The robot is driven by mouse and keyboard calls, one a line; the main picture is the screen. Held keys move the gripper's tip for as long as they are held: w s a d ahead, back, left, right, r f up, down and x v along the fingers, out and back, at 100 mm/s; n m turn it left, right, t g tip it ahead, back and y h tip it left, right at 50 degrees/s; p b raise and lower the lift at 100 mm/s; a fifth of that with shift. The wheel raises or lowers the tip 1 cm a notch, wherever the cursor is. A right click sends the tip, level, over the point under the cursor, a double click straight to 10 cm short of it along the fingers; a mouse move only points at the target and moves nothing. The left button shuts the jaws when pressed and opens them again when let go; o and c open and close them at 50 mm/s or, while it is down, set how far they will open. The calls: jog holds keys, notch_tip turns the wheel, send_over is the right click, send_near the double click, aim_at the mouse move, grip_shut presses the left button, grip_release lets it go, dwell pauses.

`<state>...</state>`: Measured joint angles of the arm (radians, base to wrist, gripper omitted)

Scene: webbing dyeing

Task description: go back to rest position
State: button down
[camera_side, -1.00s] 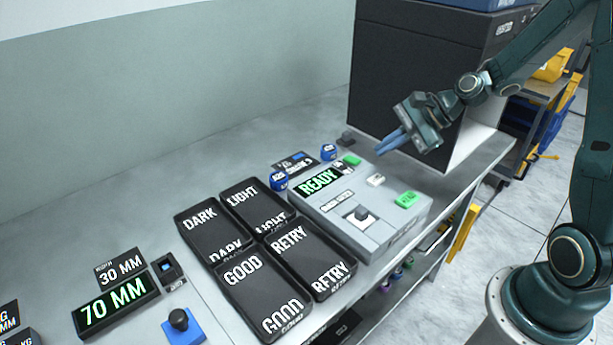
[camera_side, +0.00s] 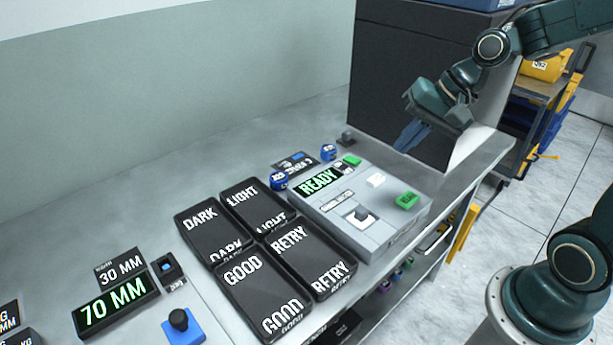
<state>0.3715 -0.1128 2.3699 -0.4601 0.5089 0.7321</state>
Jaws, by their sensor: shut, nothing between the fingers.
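My gripper (camera_side: 408,140) is in the air above the back right of the bench, in front of the large dark cabinet (camera_side: 405,85). Its blue-grey fingers point down and to the left, are shut and hold nothing. It is apart from the grey control box (camera_side: 388,232), which lies below and to its left. The box has a display (camera_side: 319,182) reading READY, green buttons and a black knob.
Black trays marked DARK (camera_side: 200,217), LIGHT (camera_side: 241,196), GOOD (camera_side: 242,271) and RETRY (camera_side: 290,238) lie left of the box. A 70 MM display (camera_side: 116,304) and a blue-based joystick (camera_side: 181,327) are at front left. A yellow-handled cart (camera_side: 545,95) stands behind right.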

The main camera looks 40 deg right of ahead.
jog(key=s+r+n+h, duration=0.1)
jog(key=s+r+n, duration=0.2)
jog(key=s, duration=0.4)
jog(key=s+a+r+n+h, duration=0.1)
jog(key=s+r+n+h, duration=0.1)
jog(key=s+n, duration=0.4)
jog(key=shift+s+r+t, duration=0.3)
jog(key=shift+s+r, duration=0.3)
jog(key=shift+r, duration=0.05)
